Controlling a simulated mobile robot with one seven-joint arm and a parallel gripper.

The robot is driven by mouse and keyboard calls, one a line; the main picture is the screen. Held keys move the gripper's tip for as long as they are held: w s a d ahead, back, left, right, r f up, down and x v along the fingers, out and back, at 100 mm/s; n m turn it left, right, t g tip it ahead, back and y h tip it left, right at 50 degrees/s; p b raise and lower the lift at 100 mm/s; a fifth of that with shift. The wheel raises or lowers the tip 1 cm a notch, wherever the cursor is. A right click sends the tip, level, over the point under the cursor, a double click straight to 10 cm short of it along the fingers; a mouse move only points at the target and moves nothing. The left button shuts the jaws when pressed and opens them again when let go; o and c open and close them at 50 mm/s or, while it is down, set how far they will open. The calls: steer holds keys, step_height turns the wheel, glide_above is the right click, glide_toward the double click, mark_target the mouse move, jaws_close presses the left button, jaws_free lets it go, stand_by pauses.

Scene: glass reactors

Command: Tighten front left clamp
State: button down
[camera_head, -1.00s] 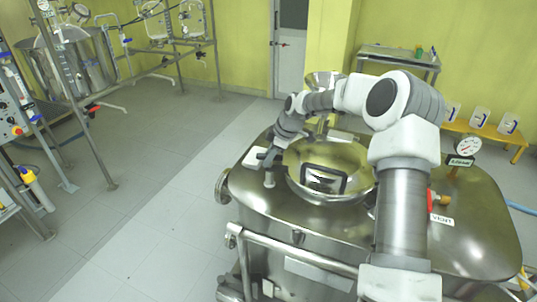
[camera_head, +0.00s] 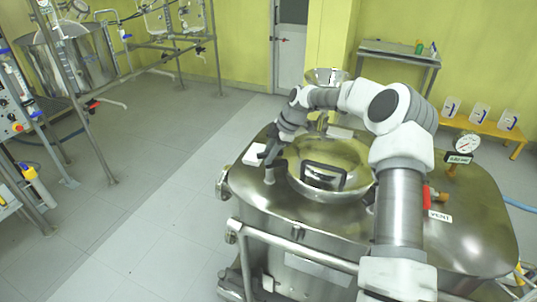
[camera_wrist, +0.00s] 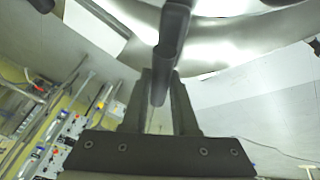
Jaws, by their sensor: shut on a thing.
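The steel reactor vessel (camera_head: 440,220) has a round polished lid with a dark handle (camera_head: 322,178) on top. The front left clamp (camera_head: 269,172) stands at the left edge of the lid. My gripper (camera_head: 272,152) is at this clamp, reaching down from the far left side of the lid. In the wrist view my gripper (camera_wrist: 160,92) is shut on the clamp's dark lever (camera_wrist: 174,38), which runs between its two fingers. The clamp's lower part and its seat on the rim are hard to make out.
A pressure gauge (camera_head: 467,143) and a vent valve with a red part (camera_head: 427,194) stand on the vessel's right side. A front rail (camera_head: 290,247) runs along the vessel. Open grey floor (camera_head: 140,215) lies to the left, with pipe racks beyond.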

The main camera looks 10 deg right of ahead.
steer(key=shift+d, duration=0.1)
steer(key=c, duration=0.7)
jaws_free()
steer(key=v, duration=1.7)
steer(key=shift+r+p, duration=0.2)
steer(key=shift+p, duration=0.1)
steer(key=shift+d, duration=0.1)
